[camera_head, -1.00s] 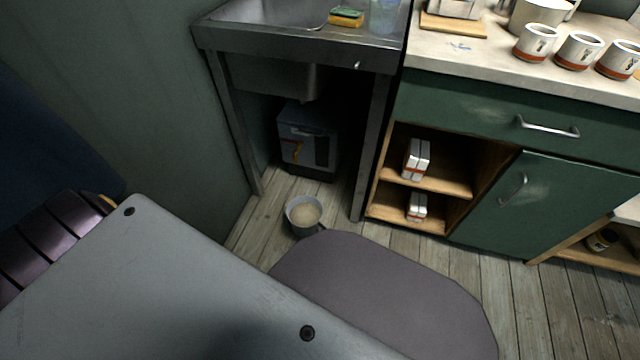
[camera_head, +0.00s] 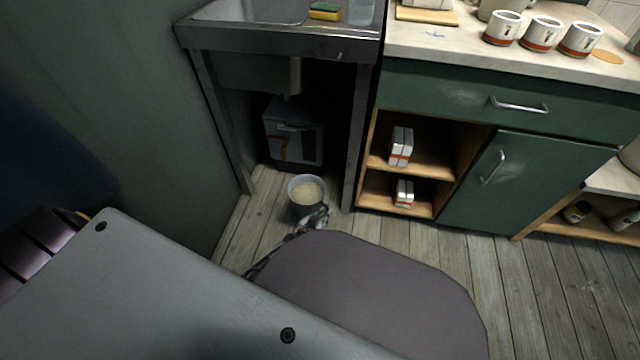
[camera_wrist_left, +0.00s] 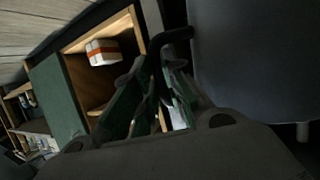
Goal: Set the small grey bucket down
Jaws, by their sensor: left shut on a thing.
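The small grey bucket (camera_head: 307,207) holds a pale beige filling and is upright in front of the sink stand in the head view. In the left wrist view its grey wall (camera_wrist_left: 250,60) fills the right side. My left gripper (camera_head: 319,216) is at the bucket's near right side. In the wrist view its fingers (camera_wrist_left: 163,62) are closed on a dark handle (camera_wrist_left: 172,36) joined to the bucket. The bucket's base is partly hidden by the gripper and arm, so I cannot tell whether it touches the floor. My right gripper is not in view.
A metal sink stand (camera_head: 354,140) rises behind, with a grey box (camera_head: 293,133) under it. A green cabinet (camera_head: 530,185) with open shelves holding white boxes (camera_head: 401,147) is to the right. Bare plank floor (camera_head: 400,228) lies before the cabinet.

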